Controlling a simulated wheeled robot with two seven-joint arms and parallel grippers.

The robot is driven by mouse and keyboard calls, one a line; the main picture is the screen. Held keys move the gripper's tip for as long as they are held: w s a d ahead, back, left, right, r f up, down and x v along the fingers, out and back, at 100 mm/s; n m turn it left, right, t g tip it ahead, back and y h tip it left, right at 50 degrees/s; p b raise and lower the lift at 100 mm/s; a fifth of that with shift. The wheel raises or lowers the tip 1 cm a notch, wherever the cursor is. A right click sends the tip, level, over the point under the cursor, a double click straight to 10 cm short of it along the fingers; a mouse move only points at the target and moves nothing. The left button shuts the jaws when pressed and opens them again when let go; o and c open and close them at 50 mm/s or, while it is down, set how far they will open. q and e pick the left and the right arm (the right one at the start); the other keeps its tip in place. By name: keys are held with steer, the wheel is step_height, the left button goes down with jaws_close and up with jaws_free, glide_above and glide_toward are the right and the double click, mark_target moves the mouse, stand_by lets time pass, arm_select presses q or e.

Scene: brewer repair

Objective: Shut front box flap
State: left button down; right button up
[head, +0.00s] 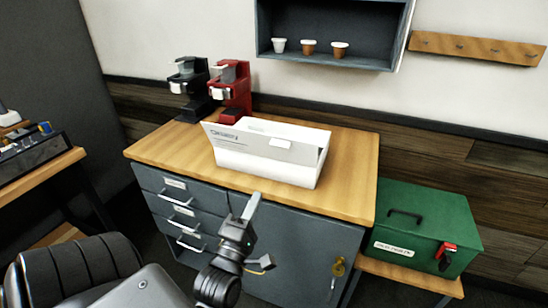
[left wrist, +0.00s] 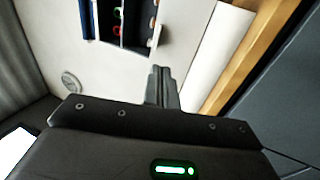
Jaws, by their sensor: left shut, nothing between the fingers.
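A white box (head: 262,167) with dark lettering near its upper left stands on the wooden counter. A long white panel (head: 240,143) runs along its upper front and looks raised; the exact angle of the flap is hard to tell. A small pale piece (head: 280,143) shows at the top. My left gripper (head: 254,199) is shut and empty, in front of the box near the counter's front edge. In the left wrist view its fingers (left wrist: 160,85) are together, with a white panel (left wrist: 218,50) to their right. My right gripper is not in view.
Black (head: 190,88) and red (head: 231,90) coffee machines stand behind the box. The counter (head: 352,175) is clear to its right. A wall shelf (head: 330,61) holds cups above. A green toolbox (head: 425,225) sits at right.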

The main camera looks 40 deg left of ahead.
arm_select(q)
steer(key=p+x, duration=0.5)
steer(key=x, duration=0.9)
steer(key=shift+r, duration=0.2)
